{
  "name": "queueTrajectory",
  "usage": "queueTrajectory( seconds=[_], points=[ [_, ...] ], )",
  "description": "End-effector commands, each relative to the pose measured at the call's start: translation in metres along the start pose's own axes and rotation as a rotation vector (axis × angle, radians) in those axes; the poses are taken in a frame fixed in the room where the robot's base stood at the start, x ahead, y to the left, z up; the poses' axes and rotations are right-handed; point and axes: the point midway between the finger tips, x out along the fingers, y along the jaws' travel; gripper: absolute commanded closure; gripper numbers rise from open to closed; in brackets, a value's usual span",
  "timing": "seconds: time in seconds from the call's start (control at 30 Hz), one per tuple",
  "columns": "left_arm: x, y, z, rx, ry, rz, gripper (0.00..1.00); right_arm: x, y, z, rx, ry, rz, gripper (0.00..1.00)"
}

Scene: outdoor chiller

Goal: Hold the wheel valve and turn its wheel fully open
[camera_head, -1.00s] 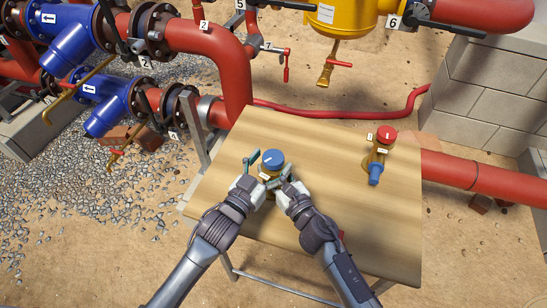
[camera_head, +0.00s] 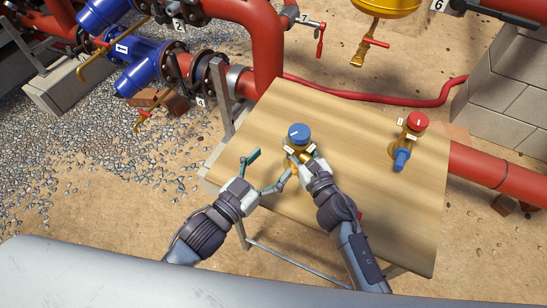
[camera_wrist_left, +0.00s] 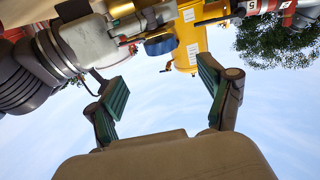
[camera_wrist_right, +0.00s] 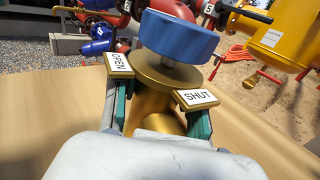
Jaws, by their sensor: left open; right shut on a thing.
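The wheel valve, a brass body (camera_wrist_right: 156,102) with a blue wheel (camera_head: 299,131), stands on the wooden table. Its OPEN label (camera_wrist_right: 119,62) and SHUT label (camera_wrist_right: 195,96) show in the right wrist view. My right gripper (camera_head: 301,166) is shut on the brass body below the wheel, one finger on each side. My left gripper (camera_head: 262,172) is open and empty, left of the valve and in front of it. In the left wrist view the blue wheel (camera_wrist_left: 160,46) shows beyond my open left fingers (camera_wrist_left: 165,95).
A second brass valve with a red wheel (camera_head: 417,121) and a blue outlet (camera_head: 401,160) stands on the right of the table (camera_head: 390,230). Red pipes (camera_head: 268,40) and blue fittings (camera_head: 140,68) lie behind and left. A block wall (camera_head: 505,80) stands at right.

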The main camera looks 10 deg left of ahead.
Motion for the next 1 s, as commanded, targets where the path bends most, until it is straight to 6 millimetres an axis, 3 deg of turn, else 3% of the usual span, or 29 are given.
queueTrajectory(
  seconds=[0.17,0.3,0.4,0.47,0.57,0.7,0.8,0.9,1.0],
  points=[
    [0.018,0.015,-0.038,0.075,0.125,0.087,0.19,0.0,0.0,0.0,0.0,0.0,0.0,1.0],
    [0.033,0.044,-0.09,0.193,0.32,0.24,0.19,0.0,0.0,0.0,0.0,0.0,0.0,1.0],
    [0.038,0.059,-0.104,0.24,0.413,0.376,0.19,0.0,0.0,0.0,-0.001,0.0,0.0,1.0],
    [0.04,0.06,-0.097,0.237,0.42,0.462,0.19,0.0,0.0,0.0,-0.001,0.0,0.0,1.0],
    [0.044,0.043,-0.069,0.191,0.356,0.595,0.19,0.0,0.0,0.0,-0.001,0.0,-0.001,1.0],
    [0.045,-0.004,-0.032,0.112,0.208,0.716,0.19,0.0,-0.001,0.0,-0.001,0.0,-0.001,1.0],
    [0.041,-0.04,-0.017,0.064,0.114,0.758,0.19,0.0,0.0,0.0,-0.001,0.0,-0.001,1.0],
    [0.037,-0.067,-0.009,0.028,0.045,0.775,0.19,0.0,0.0,0.0,-0.001,0.0,-0.001,1.0],
    [0.035,-0.082,-0.005,0.005,0.007,0.781,0.19,0.0,0.0,0.0,-0.001,0.0,0.0,1.0]
  ],
)
